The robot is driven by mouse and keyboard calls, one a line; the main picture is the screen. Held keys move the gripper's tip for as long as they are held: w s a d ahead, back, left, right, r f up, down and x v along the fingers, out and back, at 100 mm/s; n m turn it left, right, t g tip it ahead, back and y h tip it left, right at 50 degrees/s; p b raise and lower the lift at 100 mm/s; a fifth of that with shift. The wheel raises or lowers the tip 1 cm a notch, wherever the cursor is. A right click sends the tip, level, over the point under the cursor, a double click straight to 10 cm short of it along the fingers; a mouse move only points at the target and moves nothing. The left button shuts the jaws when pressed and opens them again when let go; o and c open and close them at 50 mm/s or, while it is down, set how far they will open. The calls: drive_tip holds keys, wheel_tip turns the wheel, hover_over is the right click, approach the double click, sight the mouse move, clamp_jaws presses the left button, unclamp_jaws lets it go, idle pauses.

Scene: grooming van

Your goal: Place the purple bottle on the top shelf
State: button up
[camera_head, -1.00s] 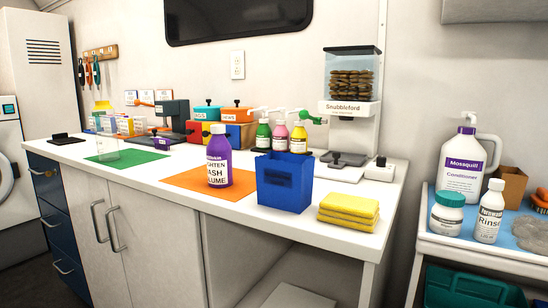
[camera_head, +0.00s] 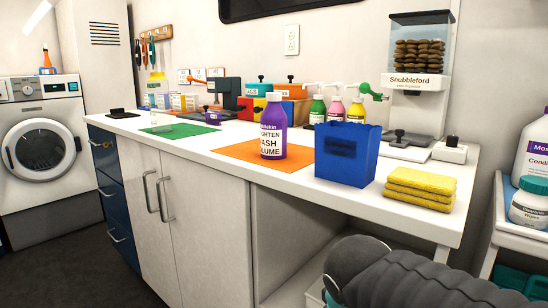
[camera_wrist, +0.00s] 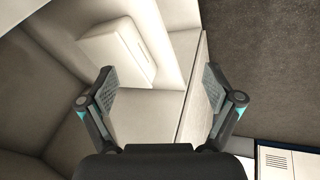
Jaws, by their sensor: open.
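The purple bottle (camera_head: 272,128) stands upright on an orange mat (camera_head: 240,153) on the white counter, with a grey cap and a white label. A blue open bin (camera_head: 347,153) stands to its right. My gripper (camera_wrist: 158,88) shows in the wrist view with its two fingers wide apart and nothing between them. The wrist view looks into a pale cabinet space with a white box-like object (camera_wrist: 118,50). The bottle is not in the wrist view. In the head view my dark arm fills the lower right and the fingers do not show. I cannot make out which surface is the top shelf.
Pump bottles (camera_head: 337,108) and a treat dispenser (camera_head: 418,60) stand behind. A green mat (camera_head: 180,131) lies left. A side cart (camera_head: 510,235) stands right, and a washer (camera_head: 41,140) far left.

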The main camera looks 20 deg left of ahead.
drive_tip(key=w+a+r+n+t+h+b, duration=0.1)
drive_tip(key=w+a+r+n+t, duration=0.1)
drive_tip(key=w+a+r+n, duration=0.4)
drive_tip(key=n+t+h+b, duration=0.3)
drive_tip(key=n+t, duration=0.8)
drive_tip(key=n, duration=0.6)
approach(274, 132)
drive_tip(key=w, duration=0.3)
drive_tip(key=w+f, duration=0.1)
drive_tip(key=w, duration=0.2)
drive_tip(key=shift+w+a+f, duration=0.1)
drive_tip(key=shift+w+f, duration=0.1)
drive_tip(key=shift+w, duration=0.2)
drive_tip(key=shift+r+b+x, duration=0.15)
drive_tip(key=shift+r+x, duration=0.05)
drive_tip(key=shift+x, duration=1.3)
drive_tip(key=shift+r+b+x, duration=0.15)
drive_tip(key=shift+r+x, duration=0.05)
drive_tip(key=shift+x, duration=1.35)
drive_tip(key=shift+c, duration=0.2)
drive_tip(key=c, duration=1.4)
